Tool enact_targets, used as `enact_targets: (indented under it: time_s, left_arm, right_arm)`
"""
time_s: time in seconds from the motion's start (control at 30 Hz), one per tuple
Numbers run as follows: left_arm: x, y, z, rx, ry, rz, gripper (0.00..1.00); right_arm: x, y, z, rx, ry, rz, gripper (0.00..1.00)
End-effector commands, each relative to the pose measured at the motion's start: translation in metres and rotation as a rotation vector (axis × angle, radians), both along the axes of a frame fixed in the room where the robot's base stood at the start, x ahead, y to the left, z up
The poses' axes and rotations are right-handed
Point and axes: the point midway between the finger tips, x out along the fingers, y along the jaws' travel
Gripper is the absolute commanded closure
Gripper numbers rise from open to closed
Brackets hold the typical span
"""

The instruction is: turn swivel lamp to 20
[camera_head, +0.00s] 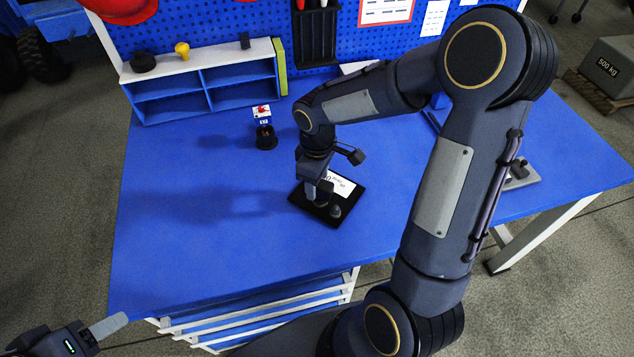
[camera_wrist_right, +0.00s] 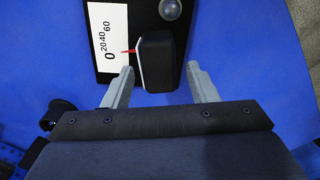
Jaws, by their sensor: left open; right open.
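The swivel lamp has a flat black base (camera_head: 298,198) on the blue table; its base also shows in the right wrist view (camera_wrist_right: 113,77). A white scale (camera_wrist_right: 109,20) on it reads 0, 20, 40, 60. A dark block-shaped head (camera_wrist_right: 160,58) carries a red pointer (camera_wrist_right: 129,51), whose tip is near the 0 end of the scale. A grey round knob (camera_wrist_right: 170,9) sits beyond the head. My right gripper (camera_wrist_right: 160,70) is open, its fingertips on either side of the head's near end, with gaps visible. My left gripper (camera_head: 106,327) is low at the left, away from the lamp.
A blue and white shelf (camera_head: 205,85) stands at the table's back left. A small fixture with a red button (camera_head: 262,112) stands behind the lamp. A grey device (camera_head: 522,177) lies at the right. The left half of the blue table (camera_head: 200,210) is clear.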

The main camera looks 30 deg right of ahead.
Motion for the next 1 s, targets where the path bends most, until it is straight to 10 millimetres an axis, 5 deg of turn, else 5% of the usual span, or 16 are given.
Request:
enact_targets:
  time_s: [0.2,0.4,1.0]
  left_arm:
    - [0.000,0.000,0.001,0.000,0.000,0.000,0.45]
    - [0.000,0.000,0.001,0.000,0.000,0.000,0.45]
    - [0.000,0.000,0.001,0.000,0.000,0.000,0.45]
  right_arm:
    - [0.001,0.000,0.039,0.001,-0.006,0.002,0.47]
    - [0.000,0.001,0.058,0.001,-0.003,0.003,0.47]
    - [-0.003,0.000,0.063,0.004,-0.007,-0.008,0.47]
